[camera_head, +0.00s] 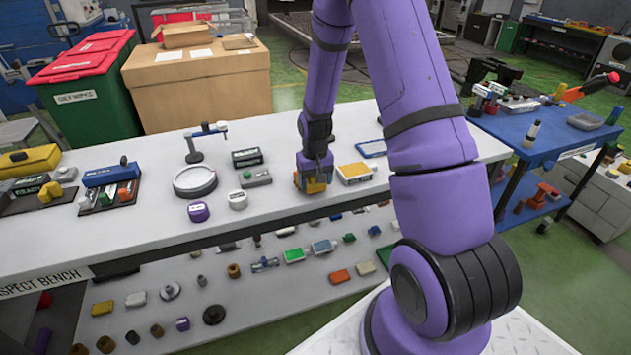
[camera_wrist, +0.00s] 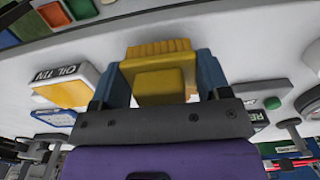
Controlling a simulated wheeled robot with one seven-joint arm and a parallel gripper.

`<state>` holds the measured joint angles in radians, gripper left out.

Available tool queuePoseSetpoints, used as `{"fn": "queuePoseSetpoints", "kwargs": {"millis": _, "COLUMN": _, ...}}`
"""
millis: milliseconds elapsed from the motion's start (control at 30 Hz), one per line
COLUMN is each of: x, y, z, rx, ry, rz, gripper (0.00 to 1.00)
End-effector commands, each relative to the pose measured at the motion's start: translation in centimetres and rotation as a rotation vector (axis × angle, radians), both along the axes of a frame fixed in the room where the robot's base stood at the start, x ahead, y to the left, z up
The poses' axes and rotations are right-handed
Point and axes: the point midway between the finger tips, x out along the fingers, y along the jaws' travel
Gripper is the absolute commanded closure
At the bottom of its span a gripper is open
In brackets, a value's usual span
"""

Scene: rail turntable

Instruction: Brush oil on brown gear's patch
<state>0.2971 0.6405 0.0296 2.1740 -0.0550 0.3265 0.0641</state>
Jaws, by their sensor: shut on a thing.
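My gripper (camera_head: 314,182) is shut on a yellow brush-like block (camera_wrist: 160,72), low over the front part of the white bench. The block has a ridged far edge between the two blue fingers in the wrist view. I cannot tell whether it touches the bench top. An oil tin (camera_head: 354,173) with a yellow top stands just right of my gripper in the head view. Its label, "OIL TIN", shows at the left of the wrist view (camera_wrist: 66,87). I cannot make out a brown gear or its patch for certain; my arm hides part of the bench.
A round grey dish (camera_head: 195,182), a purple piece (camera_head: 198,212) and a grey box with a green button (camera_head: 256,178) stand left of my gripper. The shelf below holds several small parts. A blue table (camera_head: 540,135) stands at the right.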

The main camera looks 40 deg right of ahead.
Motion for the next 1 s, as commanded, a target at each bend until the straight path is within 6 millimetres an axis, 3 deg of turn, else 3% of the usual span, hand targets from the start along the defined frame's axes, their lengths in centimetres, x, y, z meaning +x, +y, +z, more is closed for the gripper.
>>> {"fn": "queuePoseSetpoints", "kwargs": {"millis": 500, "x": 0.44, "y": -0.13, "z": -0.01, "rx": 0.0, "ry": 0.0, "rz": 0.0, "gripper": 0.49}}
{"fn": "queuePoseSetpoints", "kwargs": {"millis": 1000, "x": -0.45, "y": 0.13, "z": -0.02, "rx": 0.0, "ry": 0.001, "rz": 0.0, "gripper": 0.49}}
